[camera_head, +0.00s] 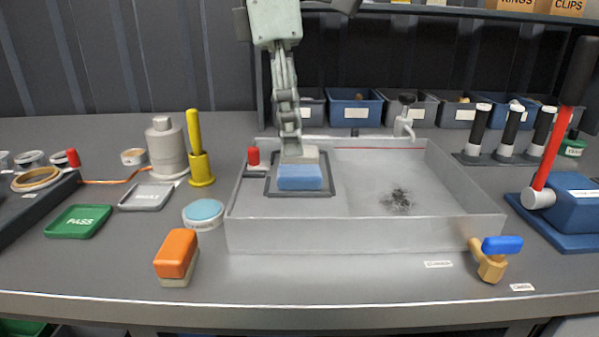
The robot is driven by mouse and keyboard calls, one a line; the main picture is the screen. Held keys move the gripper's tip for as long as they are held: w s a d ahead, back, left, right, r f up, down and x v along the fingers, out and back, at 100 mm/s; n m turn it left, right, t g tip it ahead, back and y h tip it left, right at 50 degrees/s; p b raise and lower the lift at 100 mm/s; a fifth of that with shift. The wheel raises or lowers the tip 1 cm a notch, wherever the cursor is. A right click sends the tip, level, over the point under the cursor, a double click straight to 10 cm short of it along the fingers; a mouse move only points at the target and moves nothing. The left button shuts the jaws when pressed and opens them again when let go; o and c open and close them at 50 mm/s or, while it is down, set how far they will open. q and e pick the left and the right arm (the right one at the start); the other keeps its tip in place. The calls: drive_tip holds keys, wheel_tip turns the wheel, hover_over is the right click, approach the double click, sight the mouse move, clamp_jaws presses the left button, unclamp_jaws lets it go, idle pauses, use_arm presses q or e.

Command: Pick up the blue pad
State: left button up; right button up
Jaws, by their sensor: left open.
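The blue pad (300,178) lies inside the grey tray (360,236), toward its left side, on a dark-edged square plate (328,188). A beige part shows at the pad's top and back. My left gripper (293,152) points down from above, with its fingers reaching to the beige part at the back of the pad. It is open. The fingers overlap the beige part in the picture, and I cannot tell whether they touch it. My right gripper is not in view.
A red-topped peg (254,160) stands in the tray left of the pad. A dark scribbled patch (398,201) marks the tray's floor. Blue and grey bins (354,108) line the back.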

sight(300, 170)
use_arm(q)
drive_tip(key=f, duration=0.5)
drive_tip(key=shift+w+d, duration=0.15)
drive_tip(key=shift+d, duration=0.25)
drive_tip(key=shift+f, duration=0.1)
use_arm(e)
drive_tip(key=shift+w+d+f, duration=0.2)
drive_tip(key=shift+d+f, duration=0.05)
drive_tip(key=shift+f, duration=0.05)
use_arm(q)
drive_tip(key=shift+c, duration=0.5)
drive_tip(key=c, duration=0.6)
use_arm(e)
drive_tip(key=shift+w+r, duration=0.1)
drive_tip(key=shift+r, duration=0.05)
